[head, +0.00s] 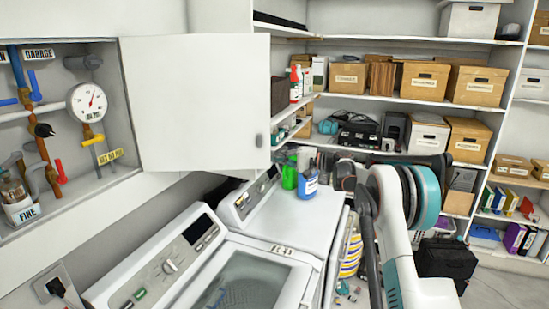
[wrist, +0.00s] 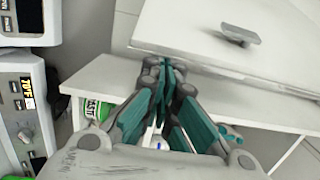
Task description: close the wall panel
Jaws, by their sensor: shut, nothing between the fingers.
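The wall panel (head: 195,100) is a flat white door, swung open at the right side of a recessed wall cabinet. Its small grey handle (head: 259,140) is near the lower right corner. In the wrist view the panel (wrist: 185,25) fills the upper right, with the handle (wrist: 238,36) on its face. My gripper (wrist: 167,68) is shut and empty, its tips near the panel's lower edge in the picture. I cannot tell whether they touch it. In the head view my arm is right of the panel, and the fingertips are not clear.
The open cabinet holds a gauge (head: 87,102), pipes and valves. Two white machines (head: 170,250) stand below, with a green bottle (head: 289,173) and a blue bottle (head: 307,182) on top. Shelves with boxes (head: 424,82) line the back wall. A black bag (head: 446,262) lies at right.

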